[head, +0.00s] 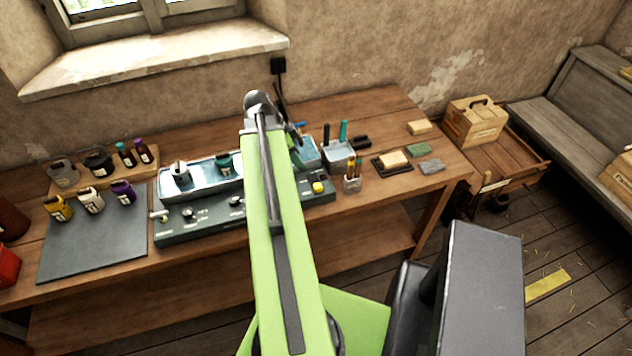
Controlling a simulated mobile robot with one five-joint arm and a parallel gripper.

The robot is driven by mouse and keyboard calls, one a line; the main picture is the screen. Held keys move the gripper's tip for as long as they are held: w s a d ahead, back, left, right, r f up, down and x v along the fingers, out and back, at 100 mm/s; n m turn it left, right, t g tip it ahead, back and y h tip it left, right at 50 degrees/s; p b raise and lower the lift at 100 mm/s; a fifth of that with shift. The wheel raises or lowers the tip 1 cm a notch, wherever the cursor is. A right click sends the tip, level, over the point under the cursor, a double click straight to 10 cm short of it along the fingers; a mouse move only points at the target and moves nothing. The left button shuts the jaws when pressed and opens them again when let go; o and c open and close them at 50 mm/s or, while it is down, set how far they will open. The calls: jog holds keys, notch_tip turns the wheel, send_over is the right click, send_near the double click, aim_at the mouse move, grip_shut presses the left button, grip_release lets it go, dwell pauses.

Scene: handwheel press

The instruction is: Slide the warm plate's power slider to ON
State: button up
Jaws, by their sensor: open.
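The warm plate (205,228) is a long dark green unit on the wooden bench, with a sloped front panel and a pale metal top holding small pots. Its panel has a pale lever-like part (158,215) at the left end, dark knobs (190,214) and a yellow control (318,187) at the right end. I cannot tell which control is the power slider; the panel lettering is too small to read. My green arm crosses in front of the plate and hides part of its middle and panel. My gripper cannot be made out behind the arm.
Left of the plate, a grey mat (92,245) holds several jars. To the right are cups with tools, a dark tray (392,164) and small blocks. A black wall socket (278,65) has a cable running down. A wooden box (475,122) stands beyond the bench's right end.

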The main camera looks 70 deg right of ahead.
aim_at(317, 185)
jog(key=b+x, duration=0.7)
jog(key=x, duration=0.1)
jog(key=b+x, duration=0.7)
jog(key=shift+w+f, duration=0.1)
jog(key=shift+f, duration=0.35)
jog(key=shift+s+d+f+b, duration=0.2)
jog(key=shift+s+f+b, duration=0.05)
jog(key=shift+f+b, duration=0.35)
jog(key=shift+r, duration=0.1)
grip_shut()
